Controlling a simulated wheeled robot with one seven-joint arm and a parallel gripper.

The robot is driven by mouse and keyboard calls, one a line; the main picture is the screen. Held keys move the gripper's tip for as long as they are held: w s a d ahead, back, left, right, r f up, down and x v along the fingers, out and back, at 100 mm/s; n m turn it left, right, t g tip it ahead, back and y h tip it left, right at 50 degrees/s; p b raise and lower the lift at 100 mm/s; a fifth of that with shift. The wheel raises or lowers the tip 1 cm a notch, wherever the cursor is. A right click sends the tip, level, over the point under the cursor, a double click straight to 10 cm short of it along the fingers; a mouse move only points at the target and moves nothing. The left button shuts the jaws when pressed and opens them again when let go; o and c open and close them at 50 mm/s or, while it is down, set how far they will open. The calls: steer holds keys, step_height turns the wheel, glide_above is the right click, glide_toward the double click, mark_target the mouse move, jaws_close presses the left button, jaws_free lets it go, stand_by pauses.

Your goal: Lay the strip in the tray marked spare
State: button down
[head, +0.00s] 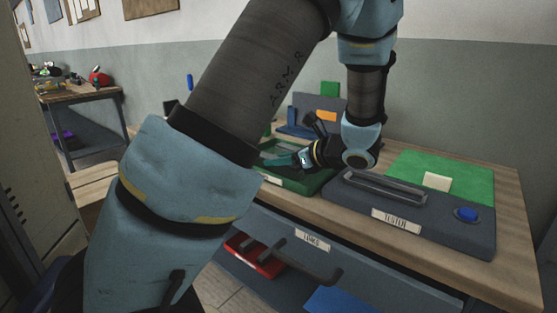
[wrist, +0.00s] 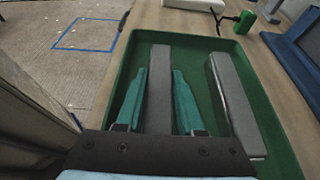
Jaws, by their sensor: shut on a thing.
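My gripper (wrist: 160,71) has its two teal fingers on either side of a long grey strip (wrist: 160,58) and is shut on it. The strip lies lengthwise over the left half of a green tray (wrist: 197,72) in the wrist view. I cannot tell whether it touches the tray floor. A second grey strip (wrist: 234,100) lies in the tray's right half. In the head view my gripper (head: 282,160) is low over the green tray (head: 306,187), whose front label is too small to read. The held strip is hard to make out there.
Below, an open drawer (head: 345,255) holds a red item (head: 258,258). A blue stand (head: 300,122) is behind the tray.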

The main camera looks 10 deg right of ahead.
steer(key=shift+f, duration=0.15)
steer(key=c, duration=0.5)
jaws_free()
steer(key=shift+r, duration=0.2)
steer(key=b+v, duration=0.2)
steer(key=v, duration=0.9)
steer(key=shift+d+f, duration=0.1)
steer(key=shift+d, duration=0.05)
steer(key=shift+s+d+r, duration=0.25)
steer(key=shift+s, duration=0.1)
